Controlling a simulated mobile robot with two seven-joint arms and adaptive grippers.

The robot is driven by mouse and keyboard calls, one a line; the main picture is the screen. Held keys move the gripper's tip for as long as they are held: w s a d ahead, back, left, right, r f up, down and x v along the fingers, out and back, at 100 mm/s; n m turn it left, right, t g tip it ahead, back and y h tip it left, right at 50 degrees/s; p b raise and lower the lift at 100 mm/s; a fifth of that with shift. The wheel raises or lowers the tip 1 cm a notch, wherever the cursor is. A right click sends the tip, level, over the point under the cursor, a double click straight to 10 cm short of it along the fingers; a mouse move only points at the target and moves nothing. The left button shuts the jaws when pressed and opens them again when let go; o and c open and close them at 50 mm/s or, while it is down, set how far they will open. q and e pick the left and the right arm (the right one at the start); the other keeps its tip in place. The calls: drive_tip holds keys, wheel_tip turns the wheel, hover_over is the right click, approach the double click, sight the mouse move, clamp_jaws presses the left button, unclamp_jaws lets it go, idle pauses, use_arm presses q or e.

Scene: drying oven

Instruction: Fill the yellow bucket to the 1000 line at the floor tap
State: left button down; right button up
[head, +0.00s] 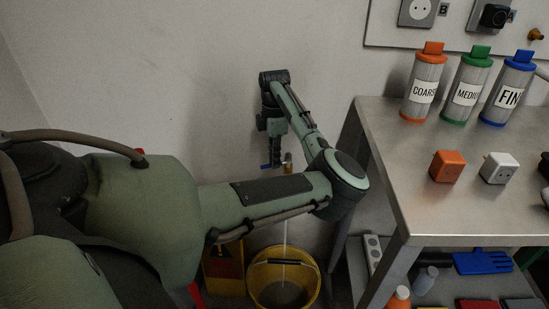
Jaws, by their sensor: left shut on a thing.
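The yellow bucket (312,290) stands on the floor at the lower middle, left of the steel table. A thin pale stream of water (285,235) runs down into it. The water level and the 1000 line cannot be made out. The brass tap (288,166) is on the wall above the bucket, partly hidden behind my left forearm. My left gripper (274,162) points down beside the tap and is shut on its blue lever (265,167). The fingertips are small and partly hidden. My right gripper is not in view.
A steel table (400,170) stands at the right, with filter cartridges marked coarse (422,92), medium and fine, an orange cube (447,166) and a white cube (498,168). A yellow sign (222,268) stands left of the bucket. A blue brush (482,263) lies on the lower shelf.

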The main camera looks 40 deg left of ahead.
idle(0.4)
use_arm(q)
drive_tip(key=m, duration=0.1)
drive_tip(key=a+m, duration=0.1)
drive_tip(key=m, duration=0.1)
drive_tip(key=shift+w+m, duration=0.3)
drive_tip(key=shift+w, duration=0.1)
drive_tip(key=c, duration=1.6)
unclamp_jaws()
drive_tip(key=shift+o, duration=0.2)
wheel_tip(320, 180, up, 12)
drive_tip(key=shift+s, duration=0.1)
